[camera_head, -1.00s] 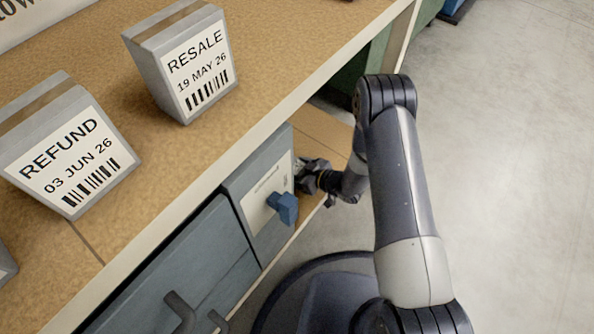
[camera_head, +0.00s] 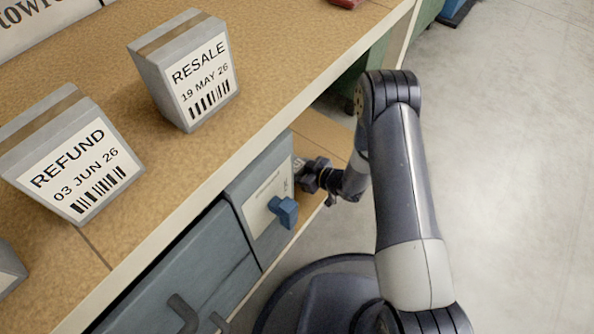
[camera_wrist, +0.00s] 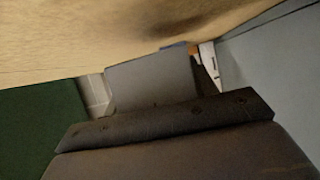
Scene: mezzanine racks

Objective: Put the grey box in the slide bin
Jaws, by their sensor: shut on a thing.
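My gripper (camera_head: 312,176) is low under the top board, close to the right edge of a blue-grey bin front (camera_head: 246,190) with a pale label and a blue handle (camera_head: 285,211). It is shut on a small grey thing that I take for the grey box (camera_wrist: 152,82). In the head view only a pale, dark-marked bit of it shows, and the gripper hides the rest. In the wrist view its plain grey face stands beyond my dark gripper. I cannot tell which container is the slide bin, or whether the box touches the blue-grey bin.
Grey boxes labelled RESALE (camera_head: 186,72) and REFUND (camera_head: 72,155) stand on the tan top board (camera_head: 280,60). A larger blue-grey front with dark handles (camera_head: 180,275) is at lower left. A tan lower shelf (camera_head: 325,134) lies behind my gripper. The right floor is clear.

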